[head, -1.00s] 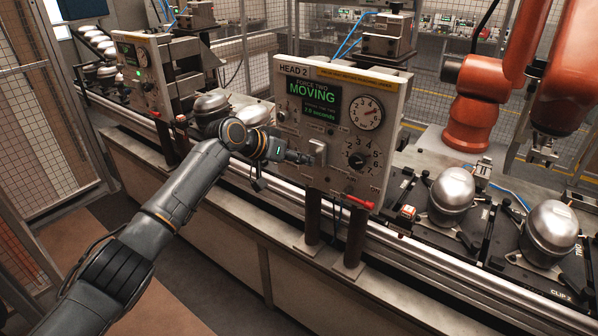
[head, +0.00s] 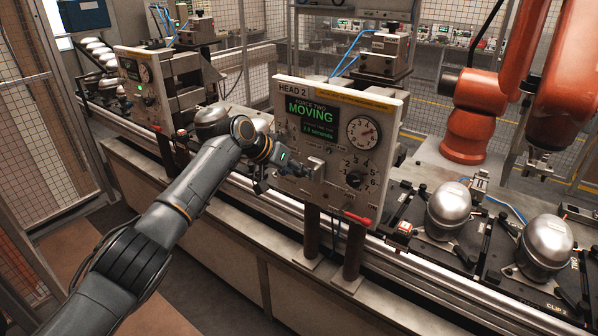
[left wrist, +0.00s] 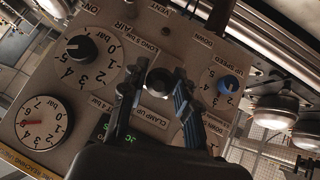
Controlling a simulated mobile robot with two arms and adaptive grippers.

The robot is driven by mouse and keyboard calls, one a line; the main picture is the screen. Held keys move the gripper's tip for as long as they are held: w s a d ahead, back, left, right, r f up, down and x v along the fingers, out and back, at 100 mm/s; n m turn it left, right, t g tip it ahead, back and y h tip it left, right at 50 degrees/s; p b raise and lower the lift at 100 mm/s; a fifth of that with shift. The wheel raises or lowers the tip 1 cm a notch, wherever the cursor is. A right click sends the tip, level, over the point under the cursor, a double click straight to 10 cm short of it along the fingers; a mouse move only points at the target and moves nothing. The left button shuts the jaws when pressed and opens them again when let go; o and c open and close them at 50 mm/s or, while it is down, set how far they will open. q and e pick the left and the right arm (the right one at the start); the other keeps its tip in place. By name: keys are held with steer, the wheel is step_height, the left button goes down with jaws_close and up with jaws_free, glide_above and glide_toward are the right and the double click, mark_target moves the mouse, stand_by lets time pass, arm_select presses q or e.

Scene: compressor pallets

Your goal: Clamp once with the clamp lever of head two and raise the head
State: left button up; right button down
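The head two panel (head: 336,140) is a pale box on two dark posts, with a green display reading MOVING and a round gauge. My left gripper (head: 306,168) is at the lower middle of its face. In the left wrist view the panel face (left wrist: 100,105) fills the middle, and a round black lever knob (left wrist: 159,82) stands beside a "CLAMP UP" label. The two left fingers (left wrist: 158,90) are parted, one on each side of this knob. I cannot tell whether they touch it. The lever shaft is hidden. My right gripper is in neither view.
A red handle (head: 357,218) sticks out below the panel. Steel domes (head: 449,206) sit on dark pallets along the conveyor to the right. An orange robot arm (head: 470,110) stands behind. Another panel (head: 143,88) is at the left.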

arm_select(q)
steer(key=o, duration=0.3)
steer(key=shift+d, duration=0.1)
steer(key=v, duration=1.2)
steer(key=shift+f, duration=0.15)
